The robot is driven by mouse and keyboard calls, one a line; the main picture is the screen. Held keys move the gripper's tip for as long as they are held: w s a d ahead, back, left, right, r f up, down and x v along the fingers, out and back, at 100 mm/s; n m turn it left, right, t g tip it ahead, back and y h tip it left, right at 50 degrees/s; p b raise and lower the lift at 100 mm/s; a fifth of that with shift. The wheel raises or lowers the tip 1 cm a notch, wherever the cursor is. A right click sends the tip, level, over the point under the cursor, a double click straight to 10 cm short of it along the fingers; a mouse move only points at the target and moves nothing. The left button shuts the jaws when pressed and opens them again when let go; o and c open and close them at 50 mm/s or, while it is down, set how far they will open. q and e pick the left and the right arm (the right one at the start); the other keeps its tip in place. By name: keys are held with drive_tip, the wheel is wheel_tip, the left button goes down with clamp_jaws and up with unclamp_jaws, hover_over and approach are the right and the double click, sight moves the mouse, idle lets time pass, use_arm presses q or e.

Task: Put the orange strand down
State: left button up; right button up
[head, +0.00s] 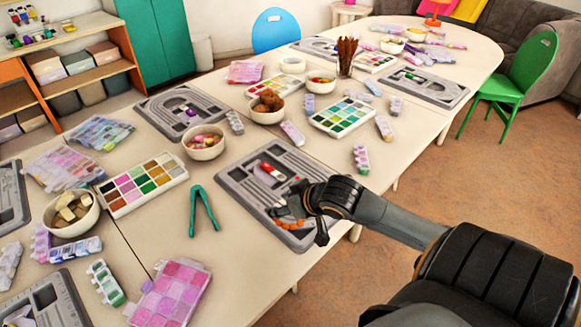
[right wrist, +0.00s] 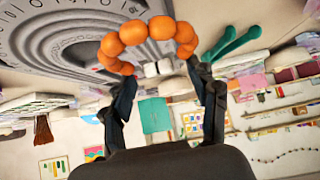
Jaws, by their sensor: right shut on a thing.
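The orange strand (head: 289,224), a short curved row of round orange beads, is over the near end of a grey bead board (head: 240,185) in the head view. My right gripper (head: 304,214) is shut on the strand, its fingers pointing down at the board. In the right wrist view the strand (right wrist: 148,32) arches between the two fingertips (right wrist: 160,80), with the board's grooves and numbers (right wrist: 60,25) behind it. Whether the beads touch the board is hard to tell. My left gripper is not in view.
A red-and-white piece (head: 272,171) lies in the same board. Teal pliers (head: 203,208) lie left of it. A bowl (head: 204,153) of colourful beads and a paint-like bead palette (head: 343,129) stand behind. Bare table shows in front of the pliers.

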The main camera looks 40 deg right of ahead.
drive_tip(key=w+d+r, duration=0.3)
drive_tip(key=d+r, duration=0.5)
drive_tip(key=d, duration=0.1)
hover_over(252, 178)
drive_tip(key=s, duration=0.4)
drive_tip(key=f, duration=0.9)
drive_tip(key=shift+w+d+f, duration=0.1)
drive_tip(key=shift+d+f, duration=0.1)
drive_tip(key=shift+d, duration=0.05)
drive_tip(key=shift+w+a+f, duration=0.2)
drive_tip(key=shift+w+f, duration=0.05)
drive_tip(key=shift+f, duration=0.3)
drive_tip(key=shift+d+f, duration=0.1)
drive_tip(key=shift+f, duration=1.25)
drive_tip(key=o, duration=1.1)
drive_tip(key=shift+f, duration=0.1)
